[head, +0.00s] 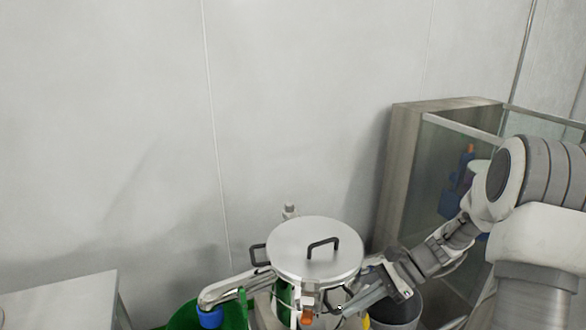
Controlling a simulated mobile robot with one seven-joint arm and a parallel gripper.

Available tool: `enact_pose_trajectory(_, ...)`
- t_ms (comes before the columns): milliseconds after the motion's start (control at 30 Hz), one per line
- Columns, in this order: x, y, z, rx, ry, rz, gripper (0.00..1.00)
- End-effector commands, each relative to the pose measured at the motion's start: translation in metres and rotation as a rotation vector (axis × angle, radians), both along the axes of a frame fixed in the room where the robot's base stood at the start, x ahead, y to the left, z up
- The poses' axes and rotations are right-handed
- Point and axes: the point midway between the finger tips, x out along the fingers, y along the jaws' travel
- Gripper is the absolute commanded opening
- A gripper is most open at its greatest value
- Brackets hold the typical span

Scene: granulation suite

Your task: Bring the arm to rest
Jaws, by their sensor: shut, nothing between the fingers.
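My arm reaches in from the right edge and slants down to the left. My gripper (343,308) is at its lower end, just below and right of a round metal lid (315,253) with a black handle on top. The gripper is shut with nothing in it. The fingertips are small and lie partly against the clutter under the lid. I cannot tell whether they touch the vessel beneath it.
A glass-sided cabinet (398,170) stands behind my arm at the right, with blue and orange items inside. A green item (185,318) and a blue cap (210,317) are left of the lid. A grey bench (60,300) is at the lower left. Bare wall fills the upper left.

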Motion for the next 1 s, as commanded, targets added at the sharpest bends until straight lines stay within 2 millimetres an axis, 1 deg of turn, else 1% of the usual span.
enact_pose_trajectory(33, -0.006, 0.003, 0.014, -0.046, -0.049, 0.049, 0.0)
enact_pose_trajectory(100, -0.015, 0.005, 0.028, -0.103, -0.111, 0.116, 0.0)
enact_pose_trajectory(300, -0.042, 0.011, 0.068, -0.261, -0.289, 0.304, 0.0)
enact_pose_trajectory(500, -0.071, 0.012, 0.102, -0.413, -0.468, 0.49, 0.0)
enact_pose_trajectory(800, -0.116, 0.01, 0.145, -0.636, -0.735, 0.762, 0.0)
enact_pose_trajectory(1000, -0.145, 0.005, 0.168, -0.782, -0.91, 0.935, 0.0)
